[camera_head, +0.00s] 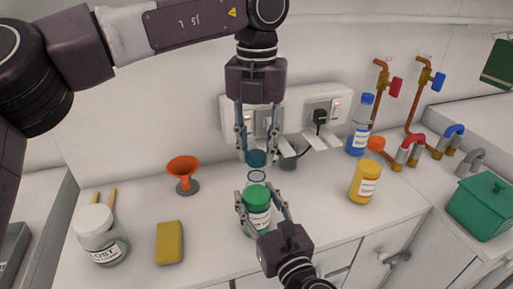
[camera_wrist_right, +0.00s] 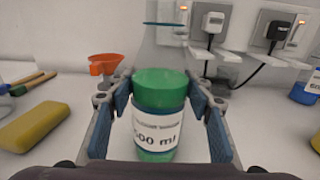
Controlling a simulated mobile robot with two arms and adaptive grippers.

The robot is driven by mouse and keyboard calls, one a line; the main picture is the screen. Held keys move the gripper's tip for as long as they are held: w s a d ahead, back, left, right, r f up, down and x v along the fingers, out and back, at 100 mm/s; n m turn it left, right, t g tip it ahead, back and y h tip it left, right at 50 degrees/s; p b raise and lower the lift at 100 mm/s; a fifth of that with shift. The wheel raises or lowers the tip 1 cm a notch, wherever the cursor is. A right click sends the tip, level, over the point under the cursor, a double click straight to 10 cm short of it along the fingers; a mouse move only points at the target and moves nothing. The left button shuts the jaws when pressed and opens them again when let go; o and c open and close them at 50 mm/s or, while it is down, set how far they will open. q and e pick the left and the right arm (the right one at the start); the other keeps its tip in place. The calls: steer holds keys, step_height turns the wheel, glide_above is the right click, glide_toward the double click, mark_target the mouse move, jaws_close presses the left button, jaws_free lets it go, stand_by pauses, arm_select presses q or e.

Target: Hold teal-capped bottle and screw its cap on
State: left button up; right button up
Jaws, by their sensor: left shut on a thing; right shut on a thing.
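My left gripper (camera_head: 257,147) is shut on a teal cap (camera_head: 257,158), held pointing down. A green body (camera_wrist_right: 158,90) with a white "500 ml" label shows between the fingers.
An orange funnel (camera_head: 184,172), yellow sponge (camera_head: 169,242) and white-lidded jar (camera_head: 98,232) stand left on the counter. A yellow bottle (camera_head: 366,181) and blue-capped bottle (camera_head: 361,127) stand right, near a green bin (camera_head: 482,207). Sockets with plugs (camera_head: 320,117) are on the wall behind.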

arm_select(q)
steer(key=shift+f, duration=0.9)
steer(key=shift+f, duration=0.55)
